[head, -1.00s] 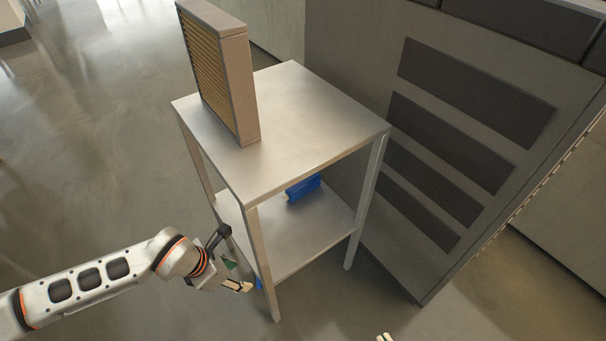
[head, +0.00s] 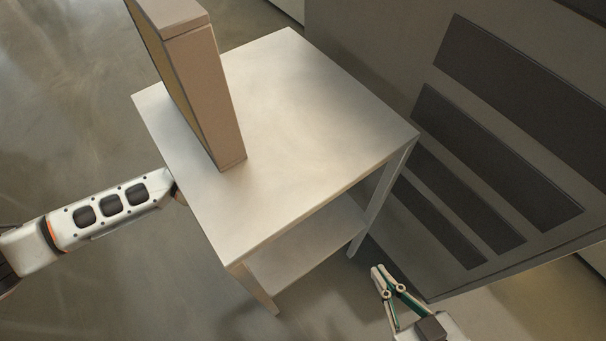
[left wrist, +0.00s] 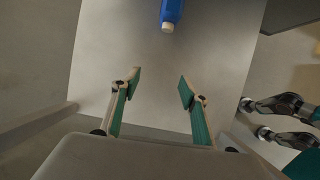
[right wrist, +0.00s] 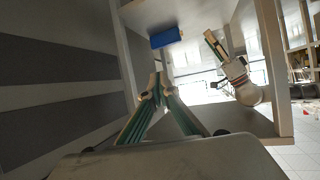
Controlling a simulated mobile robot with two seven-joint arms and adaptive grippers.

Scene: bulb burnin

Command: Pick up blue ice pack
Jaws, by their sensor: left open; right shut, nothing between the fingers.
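The blue ice pack (left wrist: 171,12) lies on the table's lower shelf (left wrist: 125,40), at the top edge of the left wrist view with a white cap towards me. It also shows in the right wrist view (right wrist: 165,39), but the tabletop hides it in the head view. My left gripper (left wrist: 160,84) is open and empty over the shelf, short of the pack and apart from it. The tabletop hides it in the head view; it shows in the right wrist view (right wrist: 214,47). My right gripper (head: 378,271) is shut and empty, outside the table near its front right leg.
The metal table (head: 300,120) has a bare top except for a tall framed filter panel (head: 205,90) at its left. Its legs and top bound the shelf space. A grey cabinet with dark panels (head: 470,190) stands close on the right. The floor at left is open.

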